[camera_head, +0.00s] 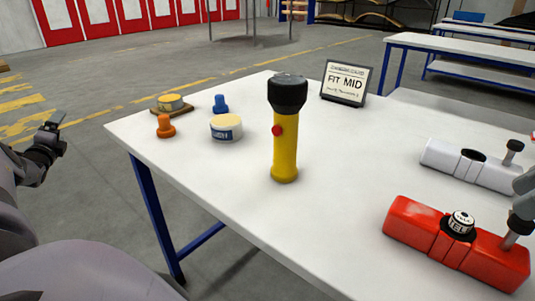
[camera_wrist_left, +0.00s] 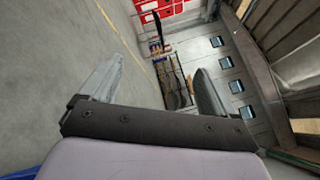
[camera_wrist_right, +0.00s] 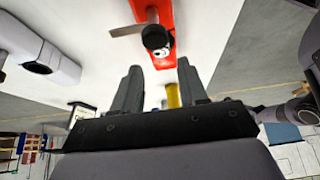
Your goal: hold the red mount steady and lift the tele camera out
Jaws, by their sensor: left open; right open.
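The red mount (camera_head: 411,223) lies on the near right of the white table. The tele camera (camera_head: 459,224), a short black cylinder with a "TELE" label on its top, sits upright in the mount's middle. A metal post (camera_head: 510,236) stands at the mount's right end. My right gripper (camera_wrist_right: 158,82) is open and empty, apart from the mount. My left gripper (camera_head: 57,119) is open and empty, off the table's left side; its fingers show in the left wrist view (camera_wrist_left: 155,72).
A white mount (camera_head: 440,157) with an empty dark socket lies behind the red one. A yellow flashlight (camera_head: 285,145) stands mid-table. A "FIT MID" sign (camera_head: 346,83), a round tin (camera_head: 226,127), blue (camera_head: 220,104) and orange (camera_head: 165,126) pegs stand farther back. The front centre is clear.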

